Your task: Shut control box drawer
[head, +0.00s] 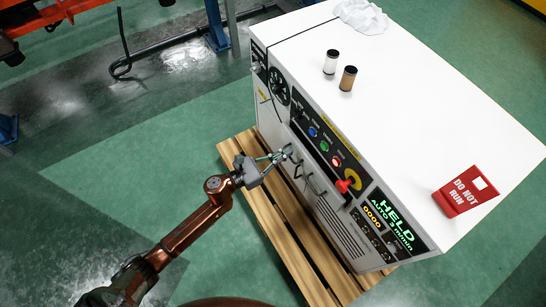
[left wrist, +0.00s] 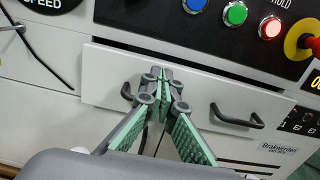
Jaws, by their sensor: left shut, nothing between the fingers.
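The white control box (head: 440,120) stands at the right in the head view, its panel of lit buttons facing my left arm. Below the buttons is the white drawer front (left wrist: 195,88) with two black handles; it also shows in the head view (head: 307,160). The drawer seems to stand a little proud of the box; how far is unclear. My left gripper (head: 287,151) is shut and empty, its fingertips at the drawer front. In the left wrist view the fingertips (left wrist: 160,72) overlap the front beside the left handle; contact is unclear. My right gripper is out of view.
A red emergency knob (head: 343,185) juts out near the drawer. Two small jars (head: 339,70), a white cloth (head: 362,15) and a red sign (head: 466,191) sit on the box. A wooden pallet (head: 270,222) lies below it. Green floor at left is clear.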

